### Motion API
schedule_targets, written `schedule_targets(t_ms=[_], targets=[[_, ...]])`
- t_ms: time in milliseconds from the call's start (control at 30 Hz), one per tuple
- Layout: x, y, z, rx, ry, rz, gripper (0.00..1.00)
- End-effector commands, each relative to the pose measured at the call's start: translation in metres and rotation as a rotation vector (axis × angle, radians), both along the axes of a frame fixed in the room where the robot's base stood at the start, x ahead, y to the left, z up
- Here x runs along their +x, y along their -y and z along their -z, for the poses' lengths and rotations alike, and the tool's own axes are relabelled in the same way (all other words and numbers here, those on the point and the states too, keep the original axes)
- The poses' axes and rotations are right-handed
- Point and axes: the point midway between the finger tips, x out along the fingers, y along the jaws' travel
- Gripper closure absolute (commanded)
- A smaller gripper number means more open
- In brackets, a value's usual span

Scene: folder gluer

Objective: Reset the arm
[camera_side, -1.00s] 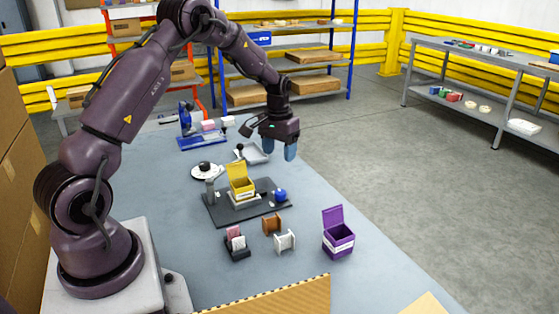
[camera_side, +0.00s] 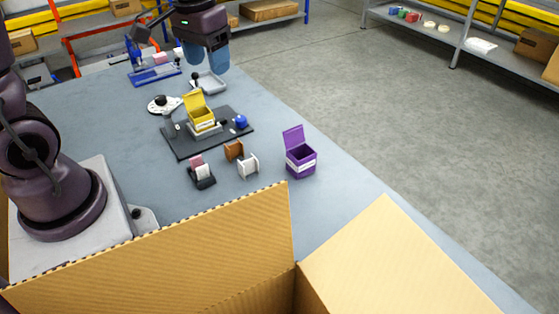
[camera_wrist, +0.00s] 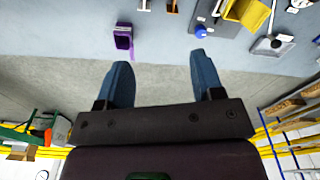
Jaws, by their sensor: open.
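My gripper (camera_side: 207,60) hangs above the far part of the table in the side view, near a grey tray (camera_side: 209,84). Its two blue fingers stand wide apart with nothing between them in the wrist view (camera_wrist: 160,62). A yellow open-lidded carton (camera_side: 201,119) sits on a dark fixture plate (camera_side: 185,148) at the middle of the table. A purple open-lidded carton (camera_side: 300,158) stands on the table to the right; it also shows in the wrist view (camera_wrist: 122,42). My gripper touches none of these.
A brown holder (camera_side: 234,149), a white holder (camera_side: 248,167) and a black card holder (camera_side: 201,178) stand before the plate. A blue press (camera_side: 152,72) and a white dial (camera_side: 160,104) are behind. A large open cardboard box (camera_side: 180,250) fills the foreground. Shelves stand beyond the table.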

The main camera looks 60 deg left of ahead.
Motion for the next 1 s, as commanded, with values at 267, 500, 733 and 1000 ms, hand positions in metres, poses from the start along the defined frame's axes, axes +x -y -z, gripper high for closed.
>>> schedule_targets(t_ms=[267,500,733,1000], targets=[[-0.072,0.06,-0.045,0.049,0.186,0.155,0.39],[-0.104,0.084,-0.065,0.072,0.347,0.255,0.39],[-0.107,0.092,-0.077,0.075,0.406,0.291,0.39],[-0.106,0.091,-0.077,0.074,0.405,0.29,0.39]])
